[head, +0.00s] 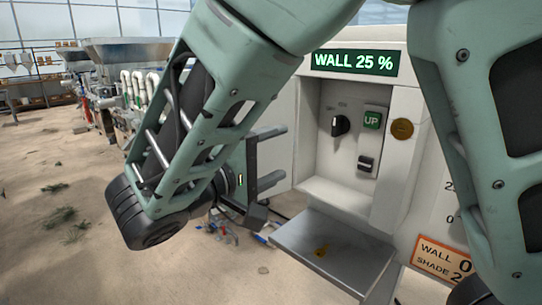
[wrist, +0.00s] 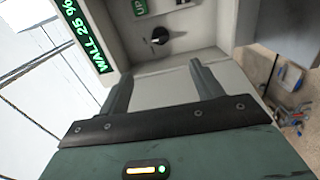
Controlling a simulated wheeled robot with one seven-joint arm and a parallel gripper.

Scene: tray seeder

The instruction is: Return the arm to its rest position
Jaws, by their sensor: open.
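My gripper (head: 276,157) is open and empty, its two grey fingers pointing right toward the white control cabinet (head: 408,115). In the head view the fingers stand in front of the cabinet's left side, left of its recess. In the wrist view my gripper (wrist: 162,74) has its fingers spread apart toward the recess, with nothing between them. My arm is raised and bent across the head view. The recess holds a black knob (head: 340,125), a green UP button (head: 372,118) and a black switch (head: 366,163). The display (head: 353,62) reads WALL 25 %.
A grey metal flap (head: 323,252) juts out below the recess, under and right of my gripper. An orange label (head: 443,258) is partly hidden by my arm. Seeding machinery (head: 125,75) stands at the back left. Sandy floor at left is mostly open.

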